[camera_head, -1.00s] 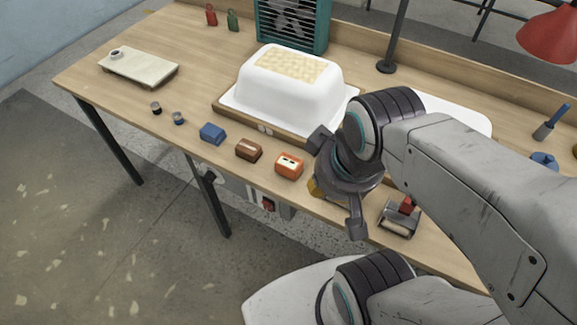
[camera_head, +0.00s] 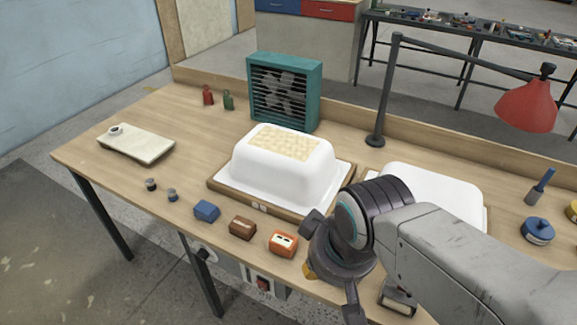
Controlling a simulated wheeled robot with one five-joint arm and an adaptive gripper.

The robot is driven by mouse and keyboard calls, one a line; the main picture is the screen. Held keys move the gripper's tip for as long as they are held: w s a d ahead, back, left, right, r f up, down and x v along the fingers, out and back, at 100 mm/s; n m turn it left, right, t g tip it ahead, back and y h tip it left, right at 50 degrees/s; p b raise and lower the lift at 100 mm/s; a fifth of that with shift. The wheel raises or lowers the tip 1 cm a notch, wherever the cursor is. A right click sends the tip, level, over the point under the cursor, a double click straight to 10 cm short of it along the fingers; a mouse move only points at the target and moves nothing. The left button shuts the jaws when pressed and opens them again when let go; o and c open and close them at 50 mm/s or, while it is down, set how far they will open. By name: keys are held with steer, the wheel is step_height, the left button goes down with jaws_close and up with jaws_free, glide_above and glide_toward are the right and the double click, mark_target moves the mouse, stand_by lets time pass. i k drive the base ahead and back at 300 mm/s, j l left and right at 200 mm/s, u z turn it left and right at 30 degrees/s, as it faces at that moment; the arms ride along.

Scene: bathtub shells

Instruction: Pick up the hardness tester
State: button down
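My gripper (camera_head: 333,263) is at the front right of the workbench, seen from behind with its two dark fingers spread apart. It looks empty, though its far side is hidden. A small orange block-like device with a pale face (camera_head: 284,243) sits at the bench's front edge, just left of my gripper. A yellow-orange thing (camera_head: 308,271) shows only in part beside the gripper's underside; the rest is hidden. I cannot tell for certain which of these is the hardness tester, or whether my gripper touches the yellow-orange thing.
A brown block (camera_head: 242,228), a blue block (camera_head: 207,211) and two small jars (camera_head: 151,184) line the front edge. A white tub shell (camera_head: 285,175) stands behind them, near a teal fan (camera_head: 285,95). A roller-like tool (camera_head: 397,304) is partly under my arm. A red lamp (camera_head: 525,105) overhangs the right.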

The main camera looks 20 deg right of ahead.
mark_target(280, 243)
steer(key=i+j+u, duration=0.2)
steer(key=u, duration=0.25)
steer(key=i+j+u, duration=0.2)
steer(key=u, duration=0.3)
steer(key=i+j+u, duration=0.2)
steer(key=u, duration=0.25)
steer(key=i, duration=0.05)
